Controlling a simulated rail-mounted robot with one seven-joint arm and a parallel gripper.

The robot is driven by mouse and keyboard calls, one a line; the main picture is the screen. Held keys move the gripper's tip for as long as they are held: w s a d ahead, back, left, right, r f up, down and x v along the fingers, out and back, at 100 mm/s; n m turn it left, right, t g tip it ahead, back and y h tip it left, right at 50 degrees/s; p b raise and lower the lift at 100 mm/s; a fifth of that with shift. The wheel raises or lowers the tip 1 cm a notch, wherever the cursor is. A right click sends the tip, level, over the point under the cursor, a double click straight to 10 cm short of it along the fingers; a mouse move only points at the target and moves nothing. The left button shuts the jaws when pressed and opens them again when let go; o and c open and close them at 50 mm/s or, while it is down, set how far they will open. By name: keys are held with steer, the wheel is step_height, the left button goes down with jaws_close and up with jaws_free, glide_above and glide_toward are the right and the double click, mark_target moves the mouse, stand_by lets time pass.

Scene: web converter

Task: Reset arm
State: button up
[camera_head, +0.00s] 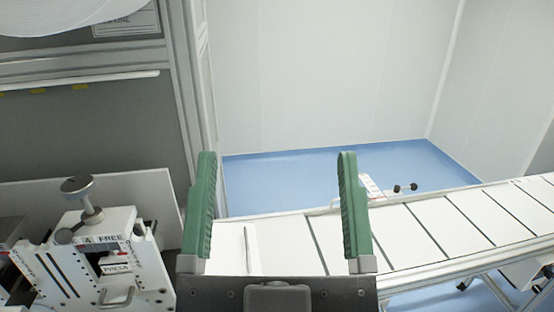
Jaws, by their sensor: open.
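My gripper (277,158) shows in the head view at the lower middle. Its two green fingers point up in the picture and stand wide apart. Nothing is between the fingertips. The wall and blue floor show through the gap, with part of a white conveyor behind the lower finger parts. The dark gripper body fills the bottom edge and hides what lies behind it.
A white slatted conveyor (465,220) runs from the middle to the right edge. A white machine block with a knob (78,190) stands at lower left. A grey machine frame (180,75) rises at left. Blue floor (290,172) lies clear behind the conveyor.

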step_height(320, 180, up, 32)
steer(key=p, duration=3.1)
steer(key=shift+a+r, duration=0.15)
steer(key=shift+r, duration=0.1)
